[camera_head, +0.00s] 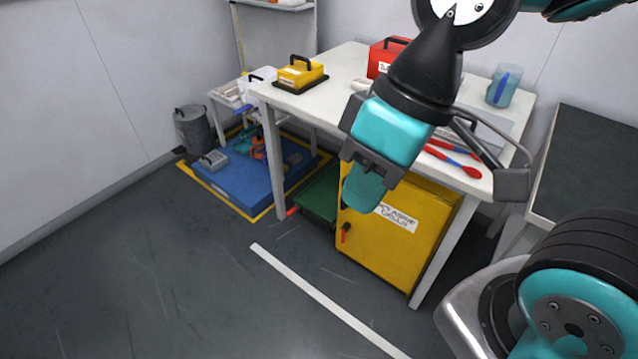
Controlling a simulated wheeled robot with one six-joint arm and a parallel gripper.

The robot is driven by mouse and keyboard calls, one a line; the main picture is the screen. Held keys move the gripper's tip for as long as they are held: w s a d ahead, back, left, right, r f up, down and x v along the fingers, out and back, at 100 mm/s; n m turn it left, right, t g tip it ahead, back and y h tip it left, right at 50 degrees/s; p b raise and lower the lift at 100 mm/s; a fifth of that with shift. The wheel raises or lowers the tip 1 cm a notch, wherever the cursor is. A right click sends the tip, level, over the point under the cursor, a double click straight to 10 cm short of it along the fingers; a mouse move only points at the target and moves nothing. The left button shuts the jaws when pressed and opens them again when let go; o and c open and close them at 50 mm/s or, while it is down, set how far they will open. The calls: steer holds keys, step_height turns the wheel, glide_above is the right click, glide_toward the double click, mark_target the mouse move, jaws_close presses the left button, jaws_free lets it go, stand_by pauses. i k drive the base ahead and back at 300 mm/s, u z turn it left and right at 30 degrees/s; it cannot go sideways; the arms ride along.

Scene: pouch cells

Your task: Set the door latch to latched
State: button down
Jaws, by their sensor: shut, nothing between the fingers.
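The yellow cabinet (400,245) stands under the white table, with a white label on its door. A small latch (345,232), black at the top with a red tip, sits near the left edge of the door. Its handle looks to point down, but it is too small to tell whether it is latched. My gripper (366,190) hangs in front of the table and overlaps the cabinet's upper left in the picture. It is shut and empty, above the latch in the picture and apart from it.
The white table (345,62) holds a yellow case (300,72), a red box (385,55), red-and-blue tools (455,155) and a jug (505,85). A green crate (318,195) is left of the cabinet. The floor in front is clear, with a white line (320,298).

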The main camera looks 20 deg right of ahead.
mark_target(345, 229)
steer(key=u, duration=1.8)
steer(key=i, duration=2.3)
steer(key=z, duration=3.25)
